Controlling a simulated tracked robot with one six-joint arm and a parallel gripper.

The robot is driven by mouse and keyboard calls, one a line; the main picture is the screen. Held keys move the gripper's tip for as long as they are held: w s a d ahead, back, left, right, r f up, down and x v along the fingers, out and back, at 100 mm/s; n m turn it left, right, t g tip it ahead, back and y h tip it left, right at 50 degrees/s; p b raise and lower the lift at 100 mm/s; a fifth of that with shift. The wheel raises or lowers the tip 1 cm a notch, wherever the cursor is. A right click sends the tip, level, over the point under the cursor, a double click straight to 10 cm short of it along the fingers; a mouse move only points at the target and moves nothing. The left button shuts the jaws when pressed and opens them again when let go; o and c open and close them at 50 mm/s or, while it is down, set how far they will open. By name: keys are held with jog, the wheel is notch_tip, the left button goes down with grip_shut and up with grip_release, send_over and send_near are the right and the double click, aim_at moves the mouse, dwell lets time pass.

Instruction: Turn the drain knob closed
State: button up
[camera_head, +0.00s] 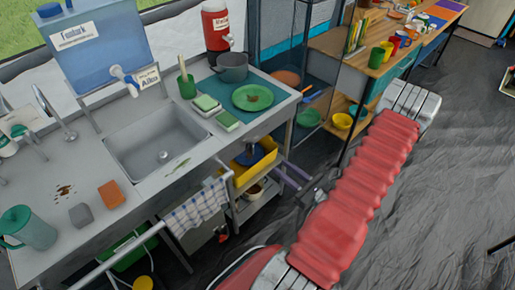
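The grey sink (160,143) is set in the counter at the left, with a round drain (164,155) in the floor of its basin. I cannot make out a drain knob; the space under the sink is partly hidden by the counter front and a checked towel (195,211). My gripper (281,171) appears as two purple-grey fingers beside the right end of the sink unit, partly behind my red arm. The fingers look spread apart, with nothing seen between them. Whether they touch the unit's frame is not clear.
A front rail (120,258) runs along the counter, and a yellow crate (255,163) sits on the shelf below. A green plate (252,98), a grey pot (232,67) and sponges stand on the counter. A wooden shelf unit (345,42) is behind. Dark floor at right is clear.

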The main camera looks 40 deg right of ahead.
aim_at(253, 145)
jog(key=shift+w, duration=0.1)
jog(key=shift+w+a, duration=0.2)
jog(key=shift+w, duration=6.65)
jog(key=shift+c, duration=0.3)
grip_shut()
jog(key=shift+d, duration=0.1)
